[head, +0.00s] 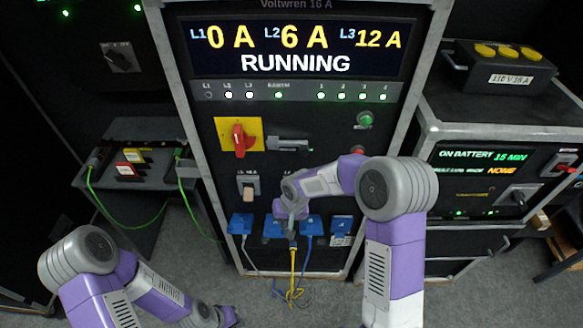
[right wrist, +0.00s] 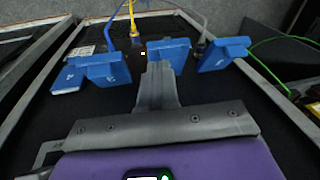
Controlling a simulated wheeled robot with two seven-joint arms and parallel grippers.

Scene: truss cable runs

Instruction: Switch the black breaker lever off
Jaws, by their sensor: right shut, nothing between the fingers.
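A breaker with a pale beige lever (head: 249,194) sits on the middle rack's black panel (head: 215,205). I cannot make out a black breaker lever. My right arm covers the panel to the right of the pale lever, where only part of a label shows. My right gripper (right wrist: 158,68) is shut and empty, in front of the row of blue socket covers, with its tips against or just before the middle cover (right wrist: 168,52); contact is unclear. My left gripper (head: 228,317) is low at the bottom edge in the head view, away from the rack; its jaws are unclear.
The display (head: 297,50) reads RUNNING, with L1 0 A, L2 6 A, L3 12 A. A red rotary switch (head: 238,138) on a yellow plate is above the breakers. Yellow (head: 294,275) and grey cables hang from the sockets. A green cable (head: 135,228) hangs at left.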

